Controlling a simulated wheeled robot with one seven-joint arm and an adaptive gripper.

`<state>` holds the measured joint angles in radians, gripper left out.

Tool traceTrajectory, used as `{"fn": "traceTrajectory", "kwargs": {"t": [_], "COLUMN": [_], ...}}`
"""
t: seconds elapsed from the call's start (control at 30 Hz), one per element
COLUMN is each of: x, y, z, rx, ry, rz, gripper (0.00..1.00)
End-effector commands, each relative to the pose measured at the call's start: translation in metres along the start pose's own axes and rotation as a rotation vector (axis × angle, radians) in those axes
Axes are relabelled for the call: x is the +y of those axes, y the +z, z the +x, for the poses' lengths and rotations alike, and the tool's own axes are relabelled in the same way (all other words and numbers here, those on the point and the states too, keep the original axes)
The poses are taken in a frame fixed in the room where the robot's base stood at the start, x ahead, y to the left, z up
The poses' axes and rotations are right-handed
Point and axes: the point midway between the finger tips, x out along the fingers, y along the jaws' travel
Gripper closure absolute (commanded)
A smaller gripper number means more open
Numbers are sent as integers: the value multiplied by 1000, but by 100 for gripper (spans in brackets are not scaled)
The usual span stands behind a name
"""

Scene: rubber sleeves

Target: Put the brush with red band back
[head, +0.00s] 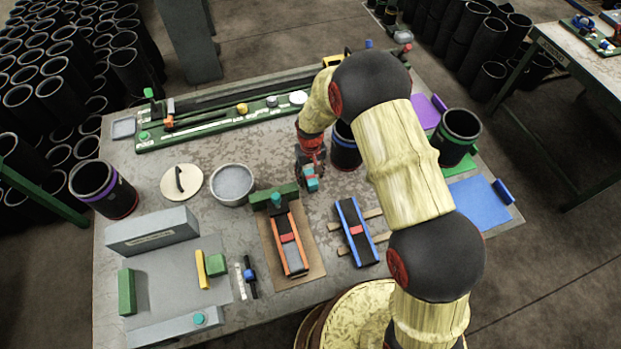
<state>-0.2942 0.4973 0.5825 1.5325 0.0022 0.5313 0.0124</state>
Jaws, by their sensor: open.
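I cannot clearly make out a brush with a red band in the head view. A small dark tool with a blue middle (250,276) lies at the front of the table, beside a narrow white strip (240,281). My gripper (310,184) is open and points down over the middle of the table, left of a black sleeve with a blue band (345,150). My arm covers part of that sleeve and the table to its right. Whether anything lies between the fingers is too small to tell.
An orange-edged holder (293,258) and a blue-edged holder (347,216), each with a red piece, stand in front. A grey round pot (232,185), a lid (182,183) and a purple-banded sleeve (100,190) are left. A green rail (220,123) spans the back.

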Motion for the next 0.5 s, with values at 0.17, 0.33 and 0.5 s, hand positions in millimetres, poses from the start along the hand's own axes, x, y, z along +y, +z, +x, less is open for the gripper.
{"fn": "traceTrajectory", "kwargs": {"t": [0.17, 0.33, 0.5], "x": [0, 0, 0], "y": [-1, -1, -1], "z": [-41, -71, -88], "rx": [4, 3, 2], "ry": [0, 0, 0], "rz": [0, 0, 0], "gripper": [53, 53, 53]}}
